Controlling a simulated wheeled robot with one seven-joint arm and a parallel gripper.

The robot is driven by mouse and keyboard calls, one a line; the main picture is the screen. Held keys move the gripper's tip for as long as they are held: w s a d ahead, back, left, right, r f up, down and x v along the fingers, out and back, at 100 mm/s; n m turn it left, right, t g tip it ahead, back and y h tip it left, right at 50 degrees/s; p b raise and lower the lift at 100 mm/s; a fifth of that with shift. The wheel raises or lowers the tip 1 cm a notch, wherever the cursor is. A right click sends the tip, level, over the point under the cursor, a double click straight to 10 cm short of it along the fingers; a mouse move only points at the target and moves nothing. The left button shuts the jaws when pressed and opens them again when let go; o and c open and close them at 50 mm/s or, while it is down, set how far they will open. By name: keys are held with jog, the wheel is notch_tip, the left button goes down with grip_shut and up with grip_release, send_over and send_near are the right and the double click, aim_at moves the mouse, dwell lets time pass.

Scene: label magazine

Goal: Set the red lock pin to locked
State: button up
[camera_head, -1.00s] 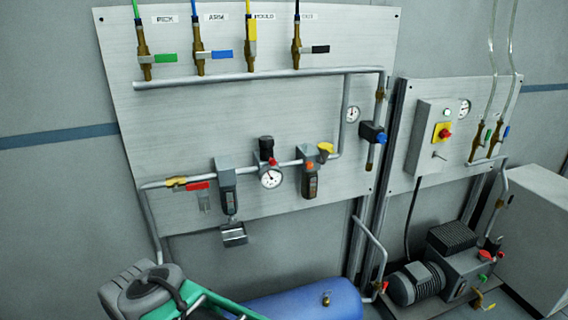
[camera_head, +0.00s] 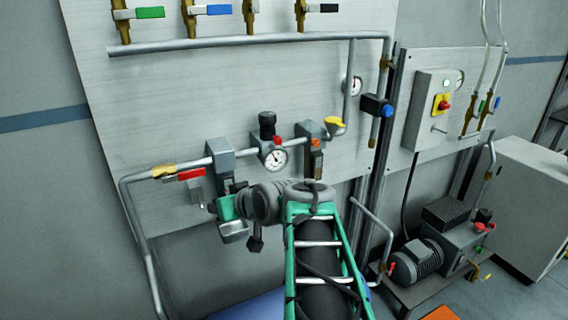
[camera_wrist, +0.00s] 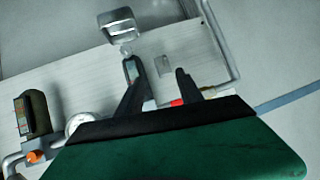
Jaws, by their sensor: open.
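A small red part, which looks like the red lock pin (camera_head: 277,140), sits just below the black knob (camera_head: 267,122) of the regulator, above its round gauge (camera_head: 275,158). I cannot read its setting. In the wrist view, the gauge (camera_wrist: 78,122) shows beside my gripper's body, but the pin is not visible. My gripper (camera_wrist: 158,70) is open, with two dark fingers apart and nothing held between them. In the head view, its green body is left of and below the regulator, in front of the filter bowl; its fingertips are unclear there.
A red-handled valve (camera_head: 190,174) lies left on the pipe; its red lever (camera_wrist: 178,102) shows near my fingers. A grey filter unit (camera_head: 220,153) stands left of the regulator, another unit with an orange knob (camera_head: 315,144) right. A metal bowl (camera_wrist: 118,22) hangs beyond my fingers.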

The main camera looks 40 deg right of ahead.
jog(key=d+r+m+t+h+b, duration=0.1)
jog(key=d+r+t+h+b, duration=0.1)
jog(key=d, duration=0.6)
jog(key=m+t+h+b, duration=0.2)
jog(key=t+h, duration=0.1)
jog(key=t, duration=0.1)
send_near(279, 142)
jog(key=p+x, duration=0.1)
jog(key=x, duration=0.7)
jog(key=shift+w+r, duration=0.1)
jog(key=shift+w, duration=0.1)
jog(key=shift+c, duration=0.2)
grip_shut()
